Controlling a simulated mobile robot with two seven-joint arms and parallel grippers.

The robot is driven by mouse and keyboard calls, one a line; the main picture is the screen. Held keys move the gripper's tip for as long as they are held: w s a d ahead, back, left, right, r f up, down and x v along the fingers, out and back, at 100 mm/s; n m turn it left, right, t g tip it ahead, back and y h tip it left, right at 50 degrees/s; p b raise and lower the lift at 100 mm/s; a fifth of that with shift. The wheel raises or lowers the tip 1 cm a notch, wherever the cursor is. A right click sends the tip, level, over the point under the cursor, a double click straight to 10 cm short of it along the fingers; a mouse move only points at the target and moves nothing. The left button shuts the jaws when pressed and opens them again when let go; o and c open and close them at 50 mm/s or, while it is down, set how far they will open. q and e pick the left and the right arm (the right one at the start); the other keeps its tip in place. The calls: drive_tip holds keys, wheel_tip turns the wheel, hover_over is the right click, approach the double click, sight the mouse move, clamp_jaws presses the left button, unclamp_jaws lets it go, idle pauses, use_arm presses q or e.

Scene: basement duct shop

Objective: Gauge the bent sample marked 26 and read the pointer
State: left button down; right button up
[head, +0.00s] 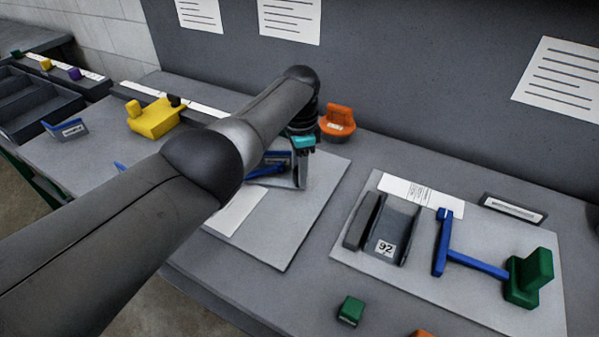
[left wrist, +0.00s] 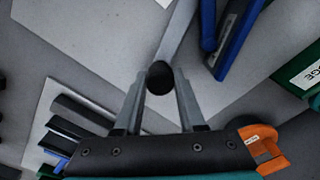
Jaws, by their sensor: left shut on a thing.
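My left gripper (head: 300,165) is over the pale board (head: 310,220) in the middle of the bench. In the left wrist view its fingers (left wrist: 160,100) are shut on a slim grey bar (left wrist: 180,30) with a dark round end. A blue angled piece (left wrist: 235,45) lies beside the bar; part of it shows in the head view (head: 265,171). At the right edge of the wrist view is a green block (left wrist: 312,75) whose label ends in "GE". No mark 26 is readable, and no pointer reading can be made out. My right gripper is not in view.
The right board holds a grey channel piece (head: 402,225) marked 92, a blue T-shaped piece (head: 470,262) and a green block (head: 530,278). An orange block (head: 338,122) stands behind my gripper. A yellow block (head: 155,118) and grey bins (head: 35,105) are left. A small green block (head: 351,310) lies in front.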

use_arm(q)
drive_tip(key=shift+w+r, duration=0.1)
drive_tip(key=shift+w, duration=0.05)
drive_tip(key=c, duration=0.5)
unclamp_jaws()
wheel_tip(320, 180, up, 7)
drive_tip(key=p, duration=0.3)
wheel_tip(320, 180, up, 8)
drive_tip(key=p, duration=0.1)
